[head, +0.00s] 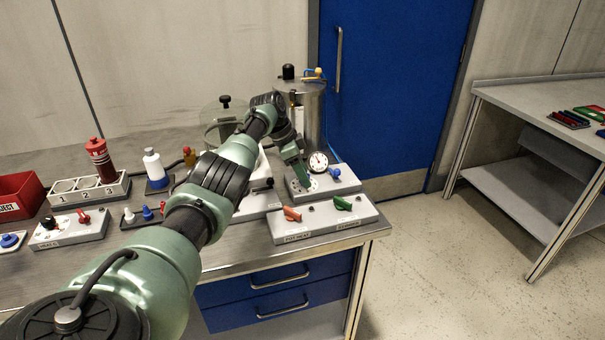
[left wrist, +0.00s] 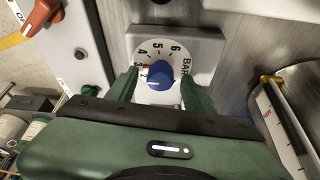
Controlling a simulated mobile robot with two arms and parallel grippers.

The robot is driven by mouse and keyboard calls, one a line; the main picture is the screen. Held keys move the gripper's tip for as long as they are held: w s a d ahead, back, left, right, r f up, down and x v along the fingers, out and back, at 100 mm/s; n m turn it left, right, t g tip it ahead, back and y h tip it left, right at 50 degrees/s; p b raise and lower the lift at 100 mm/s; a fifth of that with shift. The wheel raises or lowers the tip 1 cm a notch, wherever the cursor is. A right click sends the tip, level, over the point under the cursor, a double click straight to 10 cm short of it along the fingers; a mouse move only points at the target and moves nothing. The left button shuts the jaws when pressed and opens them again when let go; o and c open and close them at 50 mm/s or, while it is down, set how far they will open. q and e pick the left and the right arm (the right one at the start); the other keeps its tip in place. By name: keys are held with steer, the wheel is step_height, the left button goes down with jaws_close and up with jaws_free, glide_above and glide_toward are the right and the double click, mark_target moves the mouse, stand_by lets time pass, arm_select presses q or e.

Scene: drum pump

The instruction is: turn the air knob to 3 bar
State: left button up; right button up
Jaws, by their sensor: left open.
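The air knob is blue and shows in the left wrist view (left wrist: 162,75) on a round white dial (left wrist: 157,52) marked with numbers and BAR. My left gripper (head: 307,183) is open at the dial, and in the left wrist view its green fingers stand on either side of the knob. I cannot tell whether they touch it. The knob's exact setting is too small to read. My right gripper is not in view.
In front of the dial is a grey box with an orange lever (head: 291,213) and a green lever (head: 343,203). A blue handle (head: 334,172) is right of the gripper. A metal drum (head: 311,112) stands behind. The bench's right edge is close.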

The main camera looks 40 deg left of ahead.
arm_select(q)
steer(key=v, duration=0.7)
steer(key=shift+a+r+b, duration=0.15)
steer(key=shift+r+b, duration=0.15)
steer(key=shift+r, duration=0.05)
steer(key=shift+s, duration=0.15)
